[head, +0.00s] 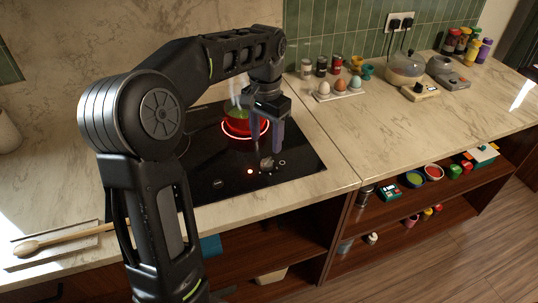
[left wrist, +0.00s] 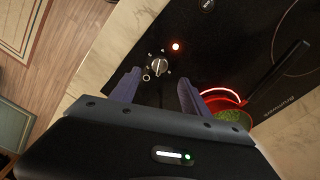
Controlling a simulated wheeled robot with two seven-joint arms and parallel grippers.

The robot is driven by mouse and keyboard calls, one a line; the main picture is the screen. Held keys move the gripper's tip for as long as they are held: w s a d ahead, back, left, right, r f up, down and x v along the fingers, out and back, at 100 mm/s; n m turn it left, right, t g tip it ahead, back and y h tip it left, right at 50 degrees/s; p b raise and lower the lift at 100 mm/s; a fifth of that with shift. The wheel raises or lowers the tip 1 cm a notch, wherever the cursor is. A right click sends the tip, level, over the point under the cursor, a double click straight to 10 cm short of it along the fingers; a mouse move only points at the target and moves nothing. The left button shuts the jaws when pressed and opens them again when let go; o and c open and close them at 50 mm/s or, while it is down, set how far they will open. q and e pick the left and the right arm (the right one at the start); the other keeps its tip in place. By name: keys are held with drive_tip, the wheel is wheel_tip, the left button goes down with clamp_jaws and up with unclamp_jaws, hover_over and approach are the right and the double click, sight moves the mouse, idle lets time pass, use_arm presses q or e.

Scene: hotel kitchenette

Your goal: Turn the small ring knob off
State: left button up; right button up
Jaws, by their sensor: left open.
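The small ring knob (head: 267,162) is a silver-and-black knob at the front right of the black cooktop (head: 215,160). In the left wrist view the knob (left wrist: 158,64) lies just ahead of my fingertips, beside a small white ring mark (left wrist: 148,77). A red indicator light (left wrist: 176,46) is lit near it. My left gripper (head: 263,147) is open, its fingers pointing down close to the knob; in the left wrist view the gripper (left wrist: 159,79) has nothing between its fingers. Whether a finger touches the knob I cannot tell. My right gripper is not in view.
A pan with green contents (head: 237,114) stands at a glowing red burner ring (head: 245,134), close behind my left gripper. Its dark handle (left wrist: 290,66) crosses the cooktop. An egg tray (head: 339,94) and jars stand to the right. A wooden spoon (head: 62,240) lies at the left.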

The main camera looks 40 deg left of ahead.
sight(267, 159)
use_arm(q)
drive_tip(key=shift+w+f, duration=0.15)
drive_tip(key=shift+f, duration=0.3)
wheel_tip(267, 159, down, 7)
drive_tip(key=shift+f+p, duration=0.1)
drive_tip(key=shift+p, duration=0.4)
clamp_jaws()
